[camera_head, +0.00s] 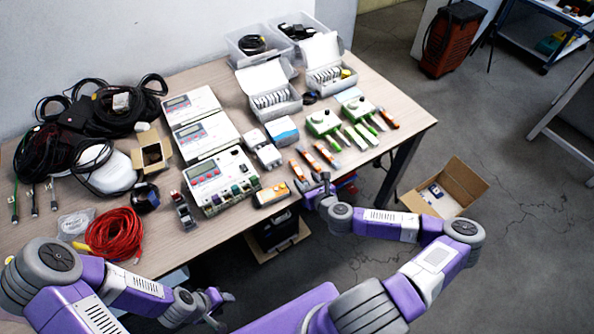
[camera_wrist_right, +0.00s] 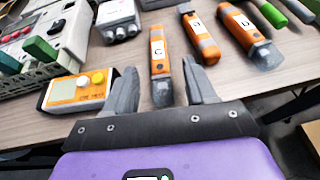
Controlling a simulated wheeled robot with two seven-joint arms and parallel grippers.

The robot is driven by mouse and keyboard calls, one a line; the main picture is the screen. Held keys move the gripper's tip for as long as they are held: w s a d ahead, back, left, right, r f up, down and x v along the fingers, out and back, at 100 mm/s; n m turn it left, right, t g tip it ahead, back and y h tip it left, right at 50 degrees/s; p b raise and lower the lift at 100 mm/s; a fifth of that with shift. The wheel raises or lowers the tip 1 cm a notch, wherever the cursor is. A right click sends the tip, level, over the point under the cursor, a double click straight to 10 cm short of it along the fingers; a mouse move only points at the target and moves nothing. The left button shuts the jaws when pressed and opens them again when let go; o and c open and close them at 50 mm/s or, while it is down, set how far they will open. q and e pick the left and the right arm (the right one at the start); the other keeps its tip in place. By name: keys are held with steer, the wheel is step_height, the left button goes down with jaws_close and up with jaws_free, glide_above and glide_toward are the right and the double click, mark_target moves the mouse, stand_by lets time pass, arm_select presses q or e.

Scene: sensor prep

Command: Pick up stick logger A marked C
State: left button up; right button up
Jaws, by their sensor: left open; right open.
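The orange stick logger marked C (camera_wrist_right: 158,62) lies on the table in the right wrist view, its grey end toward me. It also shows in the head view (camera_head: 298,171) near the table's front edge. My right gripper (camera_wrist_right: 162,88) is open, with its two fingers on either side of the grey end of logger C; I cannot tell how high they are above the table. My left gripper (camera_head: 222,301) is in the lower left of the head view, open and empty, off the table's front edge.
Loggers marked D (camera_wrist_right: 240,32) and another label (camera_wrist_right: 200,38) lie to the right of C. An orange meter (camera_wrist_right: 78,92) sits close left of my right gripper. A grey multi-port box (camera_wrist_right: 118,18) is behind. An open carton (camera_head: 462,185) stands on the floor.

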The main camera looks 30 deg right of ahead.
mark_target(300, 174)
steer(key=b+x, duration=0.1)
steer(key=x, duration=0.3)
steer(key=shift+w, duration=0.25)
steer(key=shift+c, duration=0.3)
jaws_close()
